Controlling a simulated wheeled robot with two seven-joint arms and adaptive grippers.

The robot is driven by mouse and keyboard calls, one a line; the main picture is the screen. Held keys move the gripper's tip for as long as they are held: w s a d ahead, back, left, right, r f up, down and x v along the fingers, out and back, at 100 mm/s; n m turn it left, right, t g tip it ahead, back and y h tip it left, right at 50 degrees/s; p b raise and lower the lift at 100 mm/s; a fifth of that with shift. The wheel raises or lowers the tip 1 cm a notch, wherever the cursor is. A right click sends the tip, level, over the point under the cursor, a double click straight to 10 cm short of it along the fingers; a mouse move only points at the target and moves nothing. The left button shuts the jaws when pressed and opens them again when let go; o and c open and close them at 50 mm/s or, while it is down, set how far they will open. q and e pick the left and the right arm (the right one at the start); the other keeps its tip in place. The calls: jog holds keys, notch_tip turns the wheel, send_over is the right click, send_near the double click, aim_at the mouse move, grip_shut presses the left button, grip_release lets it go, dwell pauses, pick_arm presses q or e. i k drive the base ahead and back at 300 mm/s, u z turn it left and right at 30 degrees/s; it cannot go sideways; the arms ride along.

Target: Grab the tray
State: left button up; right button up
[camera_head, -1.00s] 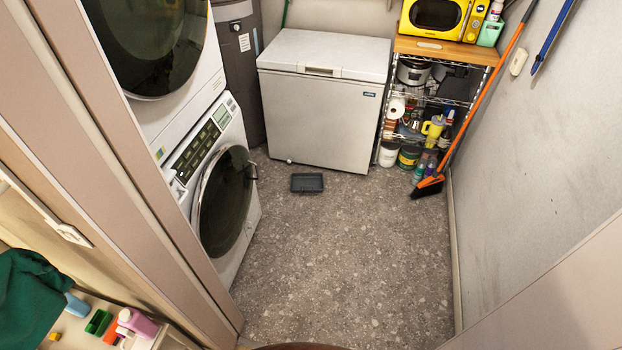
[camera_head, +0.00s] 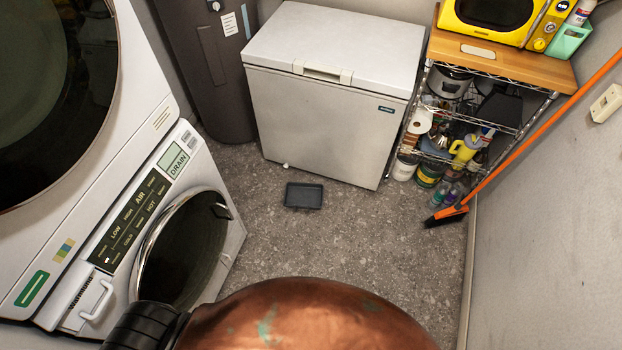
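A small dark grey tray (camera_head: 304,196) lies flat on the speckled grey floor, in front of the white chest freezer. It looks empty and nothing touches it. Neither of my grippers shows in the head view. A copper-coloured rounded body with a black ribbed part fills the bottom middle of the view, nearer to me than the tray.
Stacked washers (camera_head: 185,250) stand at the left. Behind the tray are the chest freezer (camera_head: 325,120) and a dark cylinder (camera_head: 212,75). A wire shelf (camera_head: 470,110) and an orange broom (camera_head: 530,140) stand at the right. The floor (camera_head: 390,240) around the tray is clear.

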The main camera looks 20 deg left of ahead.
aim_at(302, 196)
jog(key=i, duration=1.45)
jog(key=u, duration=2.15)
